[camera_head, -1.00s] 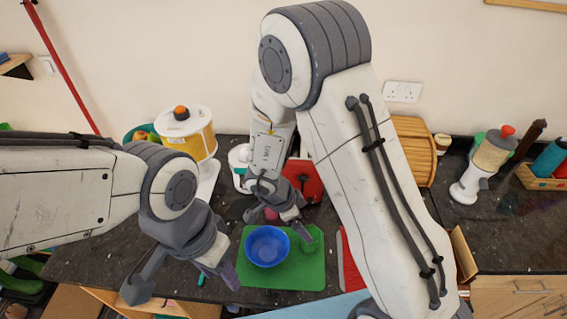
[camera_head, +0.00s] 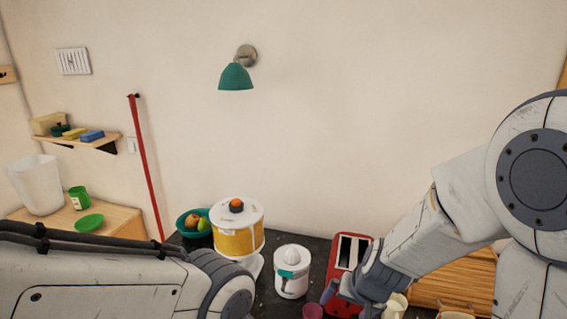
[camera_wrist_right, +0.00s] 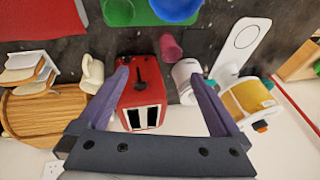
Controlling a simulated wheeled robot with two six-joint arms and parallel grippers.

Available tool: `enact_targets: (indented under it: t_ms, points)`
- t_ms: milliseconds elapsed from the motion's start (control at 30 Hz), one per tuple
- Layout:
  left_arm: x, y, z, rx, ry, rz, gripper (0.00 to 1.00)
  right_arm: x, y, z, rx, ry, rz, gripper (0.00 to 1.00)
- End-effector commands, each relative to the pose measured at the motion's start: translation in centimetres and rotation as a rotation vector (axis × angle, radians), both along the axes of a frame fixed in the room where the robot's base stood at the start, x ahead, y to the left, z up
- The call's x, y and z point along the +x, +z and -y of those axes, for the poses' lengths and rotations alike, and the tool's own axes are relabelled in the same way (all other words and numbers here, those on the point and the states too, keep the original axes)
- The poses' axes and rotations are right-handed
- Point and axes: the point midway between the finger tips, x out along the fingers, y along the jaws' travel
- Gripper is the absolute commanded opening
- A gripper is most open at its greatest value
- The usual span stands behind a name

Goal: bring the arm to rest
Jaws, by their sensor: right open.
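My right gripper (camera_head: 345,297) is at the lower right of the head view, in front of the red toaster (camera_head: 347,254). In the right wrist view its two fingers (camera_wrist_right: 160,80) are spread wide with nothing held between them. The toaster (camera_wrist_right: 142,95) shows between and beyond the fingers there, and I cannot tell whether they touch it. My left arm (camera_head: 110,285) enters from the left along the bottom edge of the head view. Its gripper is outside the picture.
A white juicer (camera_head: 292,275) and a yellow-banded machine (camera_head: 239,236) stand left of the toaster. A magenta cup (camera_head: 312,311) is near the right gripper. A wooden bread box (camera_wrist_right: 40,118) and cream mug (camera_wrist_right: 91,73) also stand close. The wall above is clear beside a green lamp (camera_head: 237,77).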

Motion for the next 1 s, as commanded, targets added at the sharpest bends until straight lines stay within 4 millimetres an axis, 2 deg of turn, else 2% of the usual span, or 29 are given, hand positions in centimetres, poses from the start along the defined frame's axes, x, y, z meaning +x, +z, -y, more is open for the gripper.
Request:
enact_targets:
  t_ms: [100, 500, 533, 767, 867, 1000]
  points:
    - [0.0, 0.0, 0.0, 0.0, 0.0, 0.0, 0.48, -1.8, 0.4, 1.1, -0.047, 0.095, -0.031, 1.0]
    - [0.0, 0.0, 0.0, 0.0, 0.0, 0.0, 0.48, -6.5, 1.1, 5.3, -0.219, 0.308, -0.136, 1.0]
    - [0.0, -1.0, 0.0, -0.001, 0.0, 0.001, 0.48, -6.6, 0.4, 4.3, -0.215, 0.335, -0.137, 1.0]
    - [0.0, -3.8, 0.0, 0.0, 0.003, 0.0, 0.48, -9.0, -0.9, -0.5, -0.207, 0.497, -0.16, 1.0]
    - [0.0, -5.3, 0.0, 0.0, 0.004, 0.0, 0.48, -10.5, -1.6, -2.5, -0.205, 0.579, -0.173, 1.0]
    - [0.0, -7.7, 0.0, 0.0, 0.006, -0.001, 0.48, -13.6, -2.8, -5.5, -0.203, 0.72, -0.197, 1.0]
